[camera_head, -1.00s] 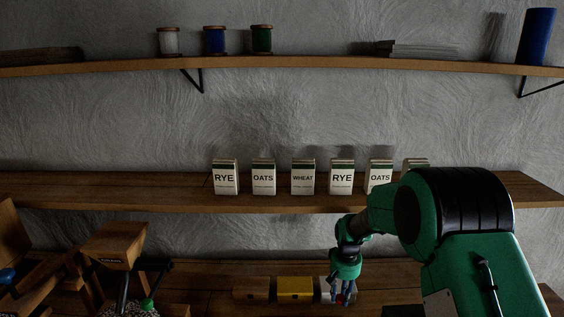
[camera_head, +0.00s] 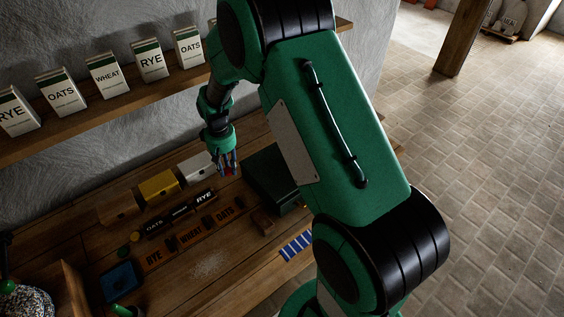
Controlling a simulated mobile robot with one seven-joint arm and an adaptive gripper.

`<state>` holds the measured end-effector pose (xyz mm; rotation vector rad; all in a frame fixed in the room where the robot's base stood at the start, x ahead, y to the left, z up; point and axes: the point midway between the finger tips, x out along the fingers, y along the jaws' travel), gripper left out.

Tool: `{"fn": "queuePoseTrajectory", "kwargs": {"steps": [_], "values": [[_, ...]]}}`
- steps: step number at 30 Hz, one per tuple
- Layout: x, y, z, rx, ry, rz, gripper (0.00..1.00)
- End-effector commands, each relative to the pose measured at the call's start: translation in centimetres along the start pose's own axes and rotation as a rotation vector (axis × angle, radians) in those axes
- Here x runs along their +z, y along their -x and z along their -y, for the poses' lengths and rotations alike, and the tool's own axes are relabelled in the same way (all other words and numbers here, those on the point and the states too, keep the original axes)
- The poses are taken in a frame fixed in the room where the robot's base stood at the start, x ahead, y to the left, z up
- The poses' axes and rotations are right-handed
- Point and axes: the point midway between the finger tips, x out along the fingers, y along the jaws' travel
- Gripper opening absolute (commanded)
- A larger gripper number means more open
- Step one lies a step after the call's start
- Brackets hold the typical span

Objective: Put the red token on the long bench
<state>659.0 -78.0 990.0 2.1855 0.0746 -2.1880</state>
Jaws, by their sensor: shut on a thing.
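My gripper (camera_head: 228,168) points down at the back of the long bench (camera_head: 182,288), just right of a white box. Its fingers are shut on a small red thing (camera_head: 230,171), which looks like the red token; the fingers hide most of it. I cannot tell whether it touches the bench top or hangs just above it. The bench is a dark wooden top along the wall.
Yellow (camera_head: 159,187) and white boxes (camera_head: 196,167) stand left of my gripper; a dark green box (camera_head: 270,178) stands close on its right. Labelled strips and a blue tray (camera_head: 121,282) lie in front. A shelf with grain packets (camera_head: 108,75) hangs above.

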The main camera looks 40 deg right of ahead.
Motion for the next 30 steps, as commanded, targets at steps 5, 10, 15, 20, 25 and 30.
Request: {"fn": "queuePoseTrajectory", "kwargs": {"steps": [5,10,15,20,25,30], "values": [[5.7,1.8,-4.2,0.000,0.039,-0.001,0.16],[11.3,2.9,-7.2,0.000,0.084,-0.001,0.16],[16.9,3.8,-9.3,0.000,0.129,0.000,0.16],[21.0,4.3,-10.3,0.000,0.163,-0.001,0.16],[23.5,4.5,-10.6,0.000,0.185,0.000,0.16],[24.2,4.4,-10.8,0.000,0.194,0.000,0.16]]}}
